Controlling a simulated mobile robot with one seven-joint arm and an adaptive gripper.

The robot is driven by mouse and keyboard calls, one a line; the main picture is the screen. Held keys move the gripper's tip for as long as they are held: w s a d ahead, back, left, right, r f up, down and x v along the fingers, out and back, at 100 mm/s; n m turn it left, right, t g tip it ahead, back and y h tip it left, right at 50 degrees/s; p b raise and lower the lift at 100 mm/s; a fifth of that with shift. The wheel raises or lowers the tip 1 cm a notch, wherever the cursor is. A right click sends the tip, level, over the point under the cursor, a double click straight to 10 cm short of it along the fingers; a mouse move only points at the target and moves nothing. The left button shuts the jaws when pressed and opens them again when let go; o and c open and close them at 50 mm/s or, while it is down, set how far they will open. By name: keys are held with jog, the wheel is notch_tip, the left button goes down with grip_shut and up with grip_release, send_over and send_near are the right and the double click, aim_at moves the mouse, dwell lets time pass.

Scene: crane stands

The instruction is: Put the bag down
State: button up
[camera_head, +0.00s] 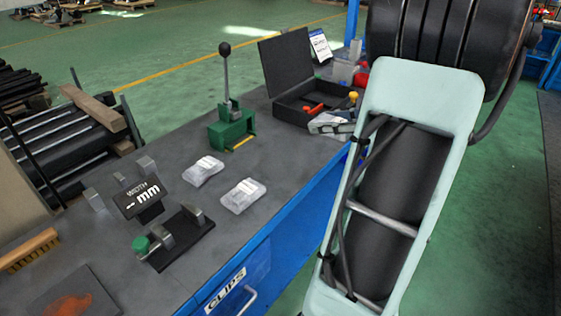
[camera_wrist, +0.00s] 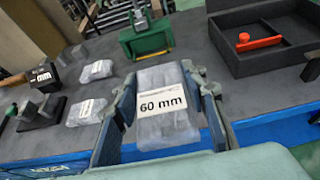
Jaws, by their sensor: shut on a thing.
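My gripper (camera_wrist: 158,76) is shut on a clear plastic bag (camera_wrist: 164,126) with a white label reading "60 mm". In the wrist view the bag sits between the two fingers, with the grey bench top (camera_wrist: 210,92) behind it. In the head view my gripper (camera_head: 332,124) shows small near the bench's right edge, in front of the open black case, and my arm covers much of the right side. Two similar bags lie on the bench, one farther (camera_head: 203,171) and one nearer (camera_head: 243,195). I cannot tell the held bag's exact height.
The open black case (camera_head: 287,108) holds a red-handled tool. A green lever press (camera_head: 231,128) stands left of it. Bare bench lies between the bags and the case.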

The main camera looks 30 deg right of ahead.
jog(key=w+a+f, duration=0.3)
jog(key=w+a, duration=0.1)
jog(key=w, duration=0.2)
jog(key=b, duration=0.2)
send_over(278, 160)
jog(key=s+d, duration=0.1)
notch_tip(278, 160, down, 5)
jog(key=shift+r, duration=0.2)
jog(key=shift+w+a+f+b, duration=0.15)
jog(key=shift+w+a+f, duration=0.2)
jog(key=shift+f, duration=0.25)
jog(key=shift+w+a+f+b, duration=0.2)
jog(key=shift+w+f, duration=0.15)
jog(key=shift+f, duration=0.2)
jog(key=shift+s+d+f, duration=0.1)
jog(key=shift+f, duration=1.1)
jog(key=shift+f+b, duration=0.2)
jog(key=shift+b, duration=0.1)
jog(key=o, duration=1.3)
jog(key=shift+o, duration=0.2)
jog(key=shift+r, duration=0.1)
